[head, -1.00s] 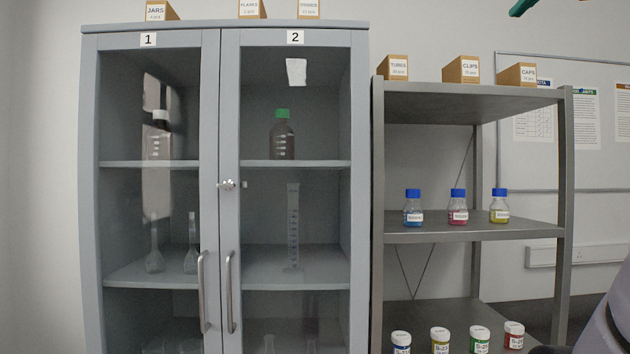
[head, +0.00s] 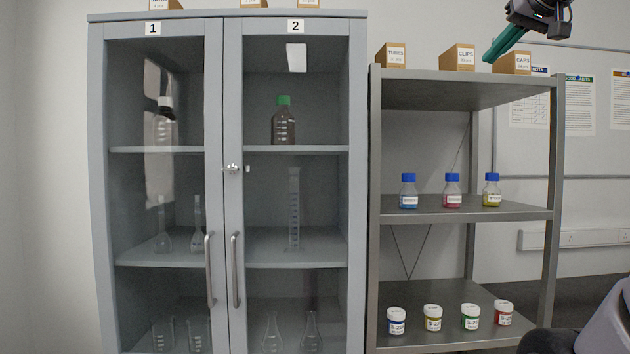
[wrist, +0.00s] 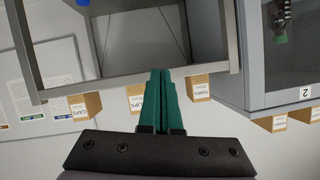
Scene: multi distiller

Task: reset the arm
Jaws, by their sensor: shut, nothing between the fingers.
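My gripper (head: 492,55) shows in the head view at the upper right, in front of and above the CAPS and CLIPS boxes on the shelf top. Its green fingers point down and to the left. In the wrist view the two green fingers (wrist: 161,75) lie together, shut with nothing between them. That view is upside down, with the shelf unit beyond the fingertips. My gripper holds nothing.
A grey two-door cabinet (head: 230,190), shut, holds glassware and bottles. The metal shelf unit (head: 460,217) stands to its right with blue-capped bottles (head: 452,192) and several labelled jars (head: 433,318). Boxes for TUBES (head: 391,56), CLIPS (head: 459,58) and CAPS (head: 513,63) sit on top.

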